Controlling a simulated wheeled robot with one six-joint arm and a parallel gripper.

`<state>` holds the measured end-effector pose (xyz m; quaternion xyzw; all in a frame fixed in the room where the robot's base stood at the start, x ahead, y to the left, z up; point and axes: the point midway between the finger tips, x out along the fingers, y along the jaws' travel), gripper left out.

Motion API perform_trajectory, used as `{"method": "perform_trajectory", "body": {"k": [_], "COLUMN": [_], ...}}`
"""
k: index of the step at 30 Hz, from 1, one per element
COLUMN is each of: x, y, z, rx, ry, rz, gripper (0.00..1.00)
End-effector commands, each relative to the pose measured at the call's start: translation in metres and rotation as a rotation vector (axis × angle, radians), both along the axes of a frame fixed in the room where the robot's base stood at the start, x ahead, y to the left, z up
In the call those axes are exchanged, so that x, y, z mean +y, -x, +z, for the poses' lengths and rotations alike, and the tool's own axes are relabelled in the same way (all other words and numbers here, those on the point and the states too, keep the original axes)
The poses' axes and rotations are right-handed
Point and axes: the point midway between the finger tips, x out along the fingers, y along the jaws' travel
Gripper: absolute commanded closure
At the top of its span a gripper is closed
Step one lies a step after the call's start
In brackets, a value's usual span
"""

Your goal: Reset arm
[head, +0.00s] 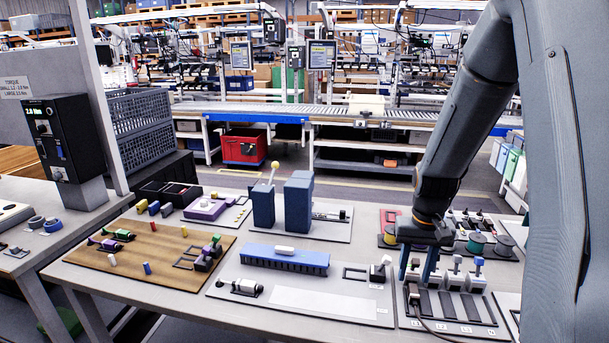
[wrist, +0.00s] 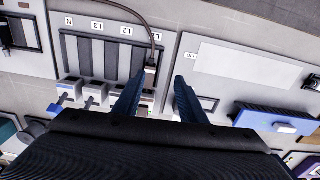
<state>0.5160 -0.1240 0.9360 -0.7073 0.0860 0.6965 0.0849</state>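My gripper (head: 417,266) hangs from the arm, pointing down over the right part of the table. Its two blue fingers are apart in the wrist view (wrist: 155,98), with nothing seen held between them. A dark plug with a cable (wrist: 150,77) sits at the end slot of the labelled terminal panel (wrist: 70,25), close to the left finger in the wrist view. In the head view the plug (head: 413,292) is just below the fingertips. Whether a finger touches it I cannot tell.
Lever switches (head: 477,272) stand right of my gripper, and spools (head: 476,242) behind it. A blue ribbed block (head: 285,259) lies on the middle board. A brown board (head: 140,247) with small parts is left. A black torque controller (head: 66,138) stands at far left.

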Motion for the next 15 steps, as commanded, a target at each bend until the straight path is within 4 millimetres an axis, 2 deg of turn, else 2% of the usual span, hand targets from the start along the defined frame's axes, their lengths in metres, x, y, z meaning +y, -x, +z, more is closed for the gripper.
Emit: {"method": "perform_trajectory", "body": {"k": [1, 6, 10, 15], "x": [0.016, 0.069, 0.098, 0.119], "y": [0.01, 0.06, 0.099, 0.134], "z": [0.011, 0.039, 0.051, 0.057], "rx": [-0.013, -0.052, -0.08, -0.102], "ry": [0.003, 0.01, 0.011, 0.011], "rz": [0.026, 0.116, 0.176, 0.226], "gripper": [0.62, 0.62, 0.62, 0.62]}}
